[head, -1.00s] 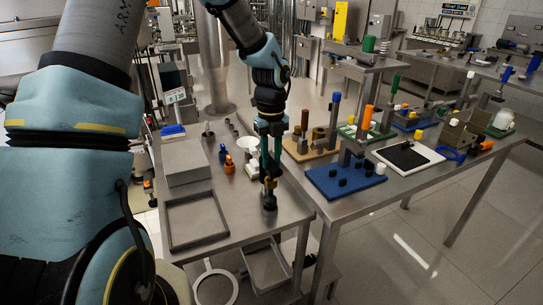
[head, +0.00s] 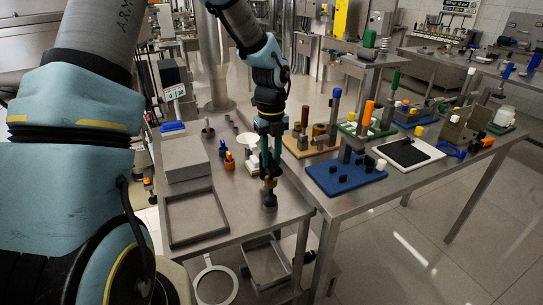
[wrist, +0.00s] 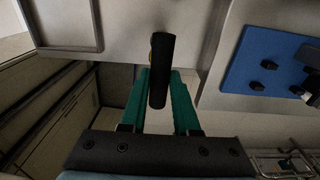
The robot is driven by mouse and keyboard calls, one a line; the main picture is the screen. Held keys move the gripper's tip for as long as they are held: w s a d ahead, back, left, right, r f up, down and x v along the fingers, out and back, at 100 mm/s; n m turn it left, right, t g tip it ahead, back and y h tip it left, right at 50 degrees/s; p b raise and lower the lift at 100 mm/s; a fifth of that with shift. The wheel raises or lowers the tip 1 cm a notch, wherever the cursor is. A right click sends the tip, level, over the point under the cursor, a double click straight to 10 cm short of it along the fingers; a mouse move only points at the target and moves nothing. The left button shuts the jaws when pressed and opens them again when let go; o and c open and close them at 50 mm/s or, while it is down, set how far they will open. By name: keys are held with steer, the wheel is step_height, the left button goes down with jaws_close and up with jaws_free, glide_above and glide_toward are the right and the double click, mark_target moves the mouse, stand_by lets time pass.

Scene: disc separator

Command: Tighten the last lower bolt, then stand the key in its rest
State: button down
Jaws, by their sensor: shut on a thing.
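My gripper (head: 268,168) points down over the right part of the near steel table. It is shut on a dark upright tool, which I take to be the key (head: 269,198). In the wrist view the key shows as a black cylinder (wrist: 161,72) between the teal fingers. Its lower end is close to the table top near the right edge; I cannot tell if it touches. A blue plate (head: 325,183) with several black knobs lies on the adjoining table to the right. I cannot make out which part is the last lower bolt, nor the key's rest.
A shallow grey tray (head: 172,238) and a grey box (head: 186,157) stand left of my gripper. A small orange piece (head: 229,161) and a white dish (head: 247,139) are behind it. A black-and-white board (head: 427,147) lies on the right table. A floor gap separates the tables in front.

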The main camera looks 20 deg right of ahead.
steer(key=shift+f+b, duration=0.5)
steer(key=shift+f, duration=0.5)
steer(key=c, duration=0.6)
jaws_free()
steer(key=shift+o, duration=0.2)
steer(key=r, duration=0.3)
steer(key=r+b, duration=0.1)
steer(key=r, duration=0.3)
steer(key=r+b, duration=0.1)
steer(key=r, duration=0.2)
steer(key=shift+w+r, duration=0.2)
steer(key=shift+w, duration=0.05)
step_height(320, 180, up, 5)
steer(key=p, duration=0.4)
steer(key=s+a+f+n, duration=0.2)
steer(key=a+n, duration=0.7)
steer(key=n, duration=0.2)
steer(key=s+a+f+n+t+b, duration=0.1)
steer(key=s+a+f+n, duration=0.1)
steer(key=a+n, duration=0.7)
steer(key=s+a+f+n+t+b, duration=0.1)
steer(key=s+a+f+n, duration=0.2)
steer(key=a+n, duration=0.7)
steer(key=n, duration=0.4)
steer(key=shift+s, duration=0.15)
